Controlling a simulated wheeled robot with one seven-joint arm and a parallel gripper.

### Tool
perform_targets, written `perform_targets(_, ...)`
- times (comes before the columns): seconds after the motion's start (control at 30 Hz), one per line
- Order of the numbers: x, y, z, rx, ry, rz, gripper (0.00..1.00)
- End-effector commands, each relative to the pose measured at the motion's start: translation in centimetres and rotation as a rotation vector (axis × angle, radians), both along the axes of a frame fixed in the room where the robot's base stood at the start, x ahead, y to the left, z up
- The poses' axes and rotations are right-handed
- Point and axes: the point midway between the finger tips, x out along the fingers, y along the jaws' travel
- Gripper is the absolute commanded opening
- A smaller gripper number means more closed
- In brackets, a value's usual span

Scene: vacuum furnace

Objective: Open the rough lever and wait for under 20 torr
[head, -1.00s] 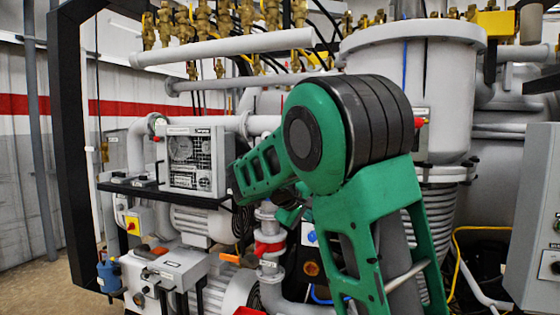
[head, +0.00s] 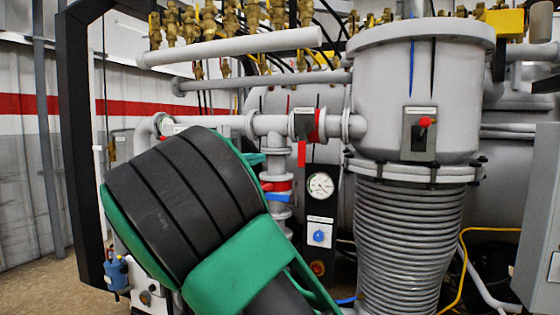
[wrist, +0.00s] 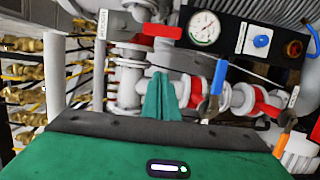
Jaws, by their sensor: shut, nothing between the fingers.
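In the head view a red lever (head: 301,153) hangs from a valve on the horizontal grey pipe. It also shows in the wrist view (wrist: 163,30). A blue lever (head: 278,197) sits on the vertical pipe below; the wrist view shows it too (wrist: 218,78). I cannot read the labels to tell which is the rough lever. A round white gauge (head: 320,186) is on a black panel; its reading is too small to tell. My gripper (wrist: 160,95) is shut and empty in front of the pipes, left of the blue lever in the wrist view. My arm hides most of it in the head view.
A blue knob (head: 319,234) is below the gauge. A large grey vessel (head: 400,90) with a red-tipped switch (head: 425,122) stands right, over a ribbed column (head: 405,240). An orange lever (wrist: 284,143) is at lower right in the wrist view. Brass valves line the top.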

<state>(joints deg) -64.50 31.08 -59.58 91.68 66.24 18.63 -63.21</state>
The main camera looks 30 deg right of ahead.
Motion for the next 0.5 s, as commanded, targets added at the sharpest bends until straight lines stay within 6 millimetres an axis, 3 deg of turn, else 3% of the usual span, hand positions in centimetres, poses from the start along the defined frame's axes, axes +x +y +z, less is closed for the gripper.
perform_targets(0.17,0.7,-1.7,0.0,0.0,-0.001,-0.003,0.0)
perform_targets(0.5,3.0,-7.1,0.0,0.0,-0.001,-0.004,0.0)
